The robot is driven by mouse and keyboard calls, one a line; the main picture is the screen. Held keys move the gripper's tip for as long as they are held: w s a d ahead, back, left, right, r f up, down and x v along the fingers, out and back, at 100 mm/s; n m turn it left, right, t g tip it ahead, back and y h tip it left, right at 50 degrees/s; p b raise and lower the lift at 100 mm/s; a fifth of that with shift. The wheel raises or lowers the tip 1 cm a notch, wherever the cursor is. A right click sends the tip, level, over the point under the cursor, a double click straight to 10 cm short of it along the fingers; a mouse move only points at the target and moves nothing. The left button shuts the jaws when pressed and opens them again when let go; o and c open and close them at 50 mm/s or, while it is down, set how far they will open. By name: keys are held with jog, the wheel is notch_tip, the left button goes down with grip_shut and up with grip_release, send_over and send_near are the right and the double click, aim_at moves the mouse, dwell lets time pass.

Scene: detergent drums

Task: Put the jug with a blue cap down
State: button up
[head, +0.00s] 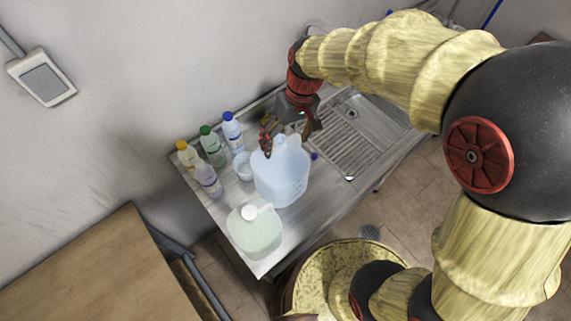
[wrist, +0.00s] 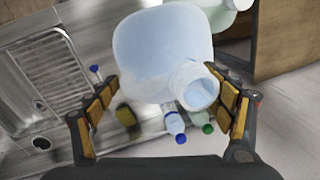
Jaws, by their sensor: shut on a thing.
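A large pale blue, translucent jug (head: 281,178) is at my gripper (head: 289,128), over the front half of the steel counter. In the wrist view the jug (wrist: 160,45) lies between the two spread fingers of my gripper (wrist: 170,106), which is shut on it near its neck. Its round mouth faces the camera and looks open; I see no blue cap on it. A small blue piece (head: 313,156) shows on the counter just right of the jug. I cannot tell whether the jug's base touches the counter (head: 212,204).
A pale green jug with a white cap (head: 254,234) stands at the counter's near end. A sink (head: 352,112) is behind.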

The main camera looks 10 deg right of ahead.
notch_tip(320, 180, down, 14)
jog(key=shift+r, duration=0.2)
dwell(0.4)
jog(key=o, duration=2.1)
jog(key=shift+f, duration=0.1)
jog(key=shift+c, duration=0.2)
jog(key=r, duration=0.4)
jog(key=d+r, duration=0.1)
jog(key=r, duration=0.3)
jog(key=d+r, duration=0.1)
jog(key=r, duration=0.3)
jog(key=shift+w+d, duration=0.1)
jog(key=shift+w, duration=0.3)
